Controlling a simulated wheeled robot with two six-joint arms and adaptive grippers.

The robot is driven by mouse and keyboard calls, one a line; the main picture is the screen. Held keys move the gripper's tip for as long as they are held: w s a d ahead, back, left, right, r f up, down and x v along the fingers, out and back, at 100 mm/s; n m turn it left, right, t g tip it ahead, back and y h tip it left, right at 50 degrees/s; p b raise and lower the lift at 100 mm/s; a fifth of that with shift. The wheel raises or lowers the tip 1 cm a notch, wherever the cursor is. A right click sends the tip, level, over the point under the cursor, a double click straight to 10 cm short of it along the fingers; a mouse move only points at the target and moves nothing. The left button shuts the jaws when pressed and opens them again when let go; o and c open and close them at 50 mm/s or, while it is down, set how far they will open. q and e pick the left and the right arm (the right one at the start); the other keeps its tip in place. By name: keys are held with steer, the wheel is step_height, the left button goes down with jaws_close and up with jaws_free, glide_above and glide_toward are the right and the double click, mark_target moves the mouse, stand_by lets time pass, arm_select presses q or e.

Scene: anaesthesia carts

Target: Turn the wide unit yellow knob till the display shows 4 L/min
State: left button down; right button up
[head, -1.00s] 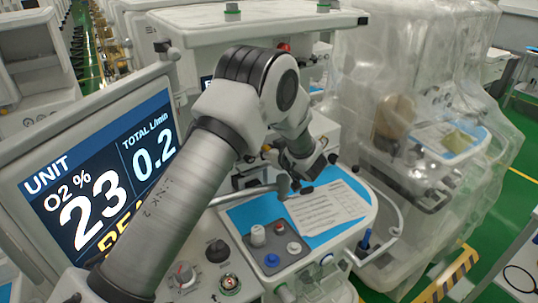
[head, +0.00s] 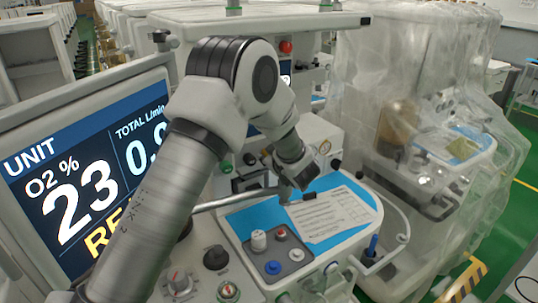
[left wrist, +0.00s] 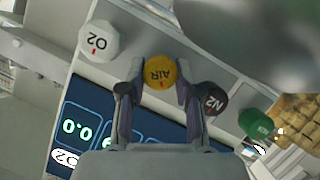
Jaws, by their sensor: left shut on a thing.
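In the left wrist view the yellow knob (left wrist: 159,73), marked AIR with a small red line, sits between the two fingers of my left gripper (left wrist: 158,78), which is shut on it. In the head view the end of my left arm and its gripper (head: 298,180) are over the unit's front, and the yellow knob is hidden. The unit's big display (head: 85,180) reads O2 23 % and a TOTAL L/min figure starting with 0; its last digit is partly covered by my arm and looks like 9. My right gripper is not in view.
In the left wrist view a white O2 knob (left wrist: 98,41) is left of the yellow one; a dark N2 knob (left wrist: 208,98) and a green knob (left wrist: 255,123) are right. A blue worktop with a paper sheet (head: 333,213) and a plastic-covered unit (head: 420,100) stand to the right.

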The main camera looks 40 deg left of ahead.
arm_select(q)
steer(key=c, duration=1.1)
jaws_free()
steer(key=shift+w+a+f, duration=0.2)
steer(key=shift+a, duration=0.1)
steer(key=v, duration=1.2)
